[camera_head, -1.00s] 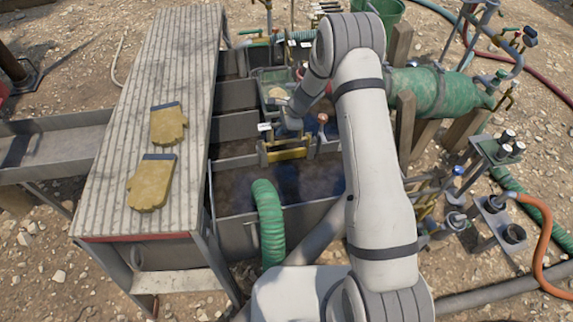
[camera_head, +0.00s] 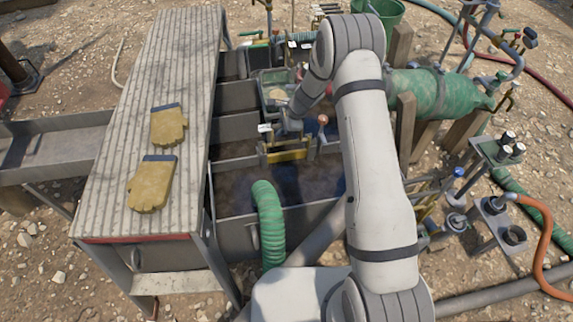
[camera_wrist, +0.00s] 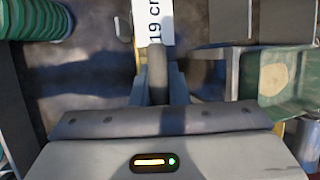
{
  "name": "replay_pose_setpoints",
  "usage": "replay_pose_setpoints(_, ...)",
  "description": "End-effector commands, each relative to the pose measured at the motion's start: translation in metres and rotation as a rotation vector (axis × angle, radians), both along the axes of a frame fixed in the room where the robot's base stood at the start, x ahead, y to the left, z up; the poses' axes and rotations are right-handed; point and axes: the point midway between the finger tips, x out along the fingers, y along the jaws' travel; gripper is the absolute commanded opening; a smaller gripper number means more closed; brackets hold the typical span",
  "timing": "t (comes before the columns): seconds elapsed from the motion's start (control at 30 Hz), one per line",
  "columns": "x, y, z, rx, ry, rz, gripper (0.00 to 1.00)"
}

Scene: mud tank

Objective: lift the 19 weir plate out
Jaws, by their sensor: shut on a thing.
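The weir plate (camera_head: 287,156) shows in the head view as a yellow strip between grey side posts, set across the mud tank. A white tag (camera_head: 265,127) stands beside it; in the wrist view the tag (camera_wrist: 160,24) reads "19 c", the rest cut off. My gripper (camera_head: 291,132) is directly above the plate, pointing down. In the wrist view my gripper (camera_wrist: 157,85) is shut on the plate's grey upright handle (camera_wrist: 157,70). The plate's lower part is hidden in the tank, and I cannot tell whether it is raised.
The mud tank (camera_head: 235,222) has several cross walls and dark mud. A green ribbed hose (camera_head: 268,222) hangs over its near wall. A ridged walkway (camera_head: 150,90) with two yellow gloves (camera_head: 168,125) runs along the left. A greenish tray (camera_head: 275,78) sits behind my gripper. A green cylinder (camera_head: 435,92) lies right.

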Motion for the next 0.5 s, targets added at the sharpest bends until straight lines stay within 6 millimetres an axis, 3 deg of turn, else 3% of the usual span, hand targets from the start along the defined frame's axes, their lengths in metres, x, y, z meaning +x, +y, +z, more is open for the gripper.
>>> replay_pose_setpoints(0.27, 0.001, 0.000, 0.005, 0.000, -0.002, 0.000, 0.00)
replay_pose_setpoints(0.5, 0.001, 0.000, 0.031, 0.001, -0.004, 0.000, 0.00)
